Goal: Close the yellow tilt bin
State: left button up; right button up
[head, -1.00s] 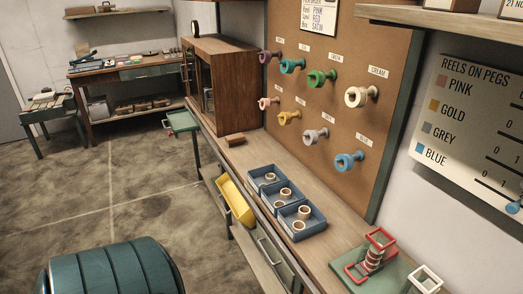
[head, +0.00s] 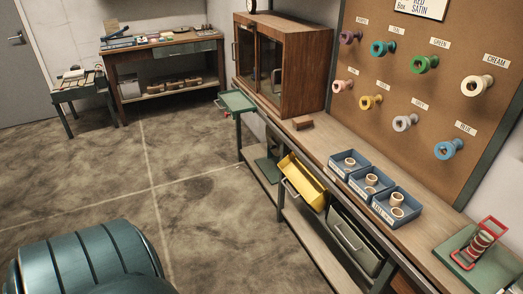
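The yellow tilt bin (head: 302,182) hangs under the front edge of the long workbench, at the middle right of the head view. It is tipped outward, with its open top and a pale handle on its front showing. A grey-green bin (head: 354,242) with a handle sits to its right under the same bench. Neither of my grippers is in view.
The workbench (head: 327,137) carries a wooden cabinet, blue trays with reels (head: 371,181) and a red winding stand (head: 480,242). A green tray (head: 237,101) juts out at the bench's far end. A dark green rounded object (head: 85,262) fills the lower left. The floor (head: 190,170) before the bench is clear.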

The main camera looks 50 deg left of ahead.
aim_at(315, 193)
jog(key=k+j, duration=0.15)
jog(key=j, duration=0.2)
jog(key=k+j+u, duration=0.15)
jog(key=j, duration=0.2)
jog(key=k+j, duration=0.2)
jog(key=j, duration=0.15)
jog(key=k+j+u, duration=0.1)
jog(key=j, duration=0.25)
jog(key=k+j+u, duration=0.1)
jog(key=j, duration=0.3)
jog(key=k+j, duration=0.25)
jog(key=i+l+u, duration=0.1)
jog(key=i+l, duration=0.3)
jog(key=i, duration=0.3)
jog(key=i+l+u, duration=0.1)
jog(key=i+l, duration=0.3)
jog(key=i, duration=0.25)
jog(key=i+l+u, duration=0.1)
jog(key=i+l, duration=0.4)
jog(key=i, duration=0.2)
